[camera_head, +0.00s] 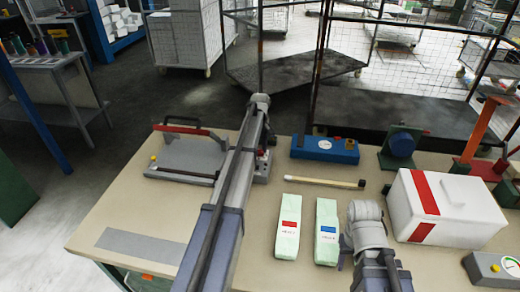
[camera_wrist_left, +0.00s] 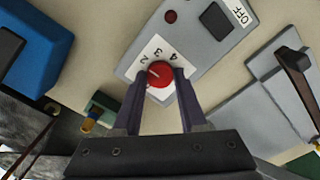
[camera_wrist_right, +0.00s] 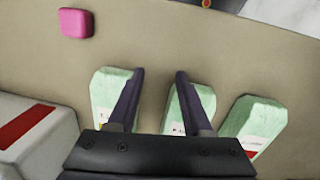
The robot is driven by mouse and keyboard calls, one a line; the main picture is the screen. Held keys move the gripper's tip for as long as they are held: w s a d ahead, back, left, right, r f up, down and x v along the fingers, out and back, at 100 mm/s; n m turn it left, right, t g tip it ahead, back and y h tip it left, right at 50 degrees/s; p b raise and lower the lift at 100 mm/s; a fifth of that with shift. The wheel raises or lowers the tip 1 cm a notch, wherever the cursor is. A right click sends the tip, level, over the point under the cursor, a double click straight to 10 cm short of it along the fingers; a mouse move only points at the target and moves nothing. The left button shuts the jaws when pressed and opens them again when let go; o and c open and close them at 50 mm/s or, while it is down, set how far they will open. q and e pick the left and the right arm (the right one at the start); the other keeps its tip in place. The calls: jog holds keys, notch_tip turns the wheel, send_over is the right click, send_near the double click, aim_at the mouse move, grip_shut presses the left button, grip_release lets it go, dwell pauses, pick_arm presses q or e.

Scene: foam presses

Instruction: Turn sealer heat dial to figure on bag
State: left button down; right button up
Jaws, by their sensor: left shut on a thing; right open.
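In the left wrist view the grey sealer box (camera_wrist_left: 200,45) carries a round red dial (camera_wrist_left: 161,74) on a white plate numbered 2, 3, 4. The dial's white mark appears to point near the 2. My left gripper (camera_wrist_left: 160,80) is shut on the dial, one finger on each side. In the head view my left arm hides most of the sealer (camera_head: 262,172). Pale green bags lie on the bench, one with a red label (camera_head: 289,226), one with a blue label (camera_head: 326,232); their figures are too small to read. My right gripper (camera_wrist_right: 160,74) is open and empty above the bags.
A white box with red stripes (camera_head: 465,205) stands right of the bags. A blue device (camera_head: 325,149) and a wooden-handled tool (camera_head: 322,182) lie behind them. A grey press with a red handle (camera_head: 190,155) is at left. A pink block (camera_wrist_right: 76,23) shows in the right wrist view.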

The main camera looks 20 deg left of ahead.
aim_at(260, 152)
pick_arm(q)
jog(key=m, duration=0.4)
jog(key=shift+m, duration=0.3)
jog(key=m, duration=0.4)
jog(key=shift+m, duration=0.3)
jog(key=shift+c, duration=2.3)
grip_release()
jog(key=shift+r, duration=0.1)
pick_arm(e)
jog(key=shift+r, duration=0.1)
pick_arm(q)
notch_tip(260, 152, up, 8)
jog(key=p, duration=0.8)
pick_arm(e)
notch_tip(260, 152, up, 8)
jog(key=shift+f, duration=0.2)
